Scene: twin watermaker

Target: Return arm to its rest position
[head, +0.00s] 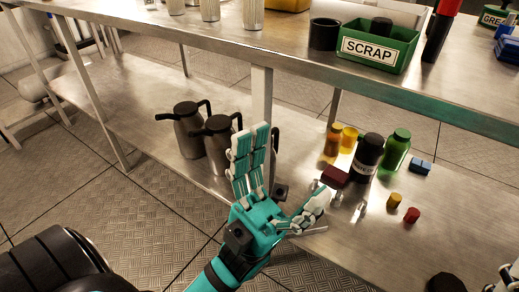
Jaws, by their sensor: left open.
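My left gripper (287,163) is a teal and white hand in the lower middle of the head view. Its long fingers point up and its thumb side spreads to the right. It is open, and I see nothing held in it. It shows in front of the lower shelf's front edge, between two dark jugs and a group of bottles. A white, jointed piece at the lower right corner may be part of my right gripper (507,281); it is mostly cut off by the frame.
The metal bench (215,50) bears a green SCRAP bin (378,49) and a black cup (324,34). On the lower shelf (340,240) are dark jugs (189,130), a black bottle (367,157), a green bottle (396,150) and small parts. Floor (110,215) at left is clear.

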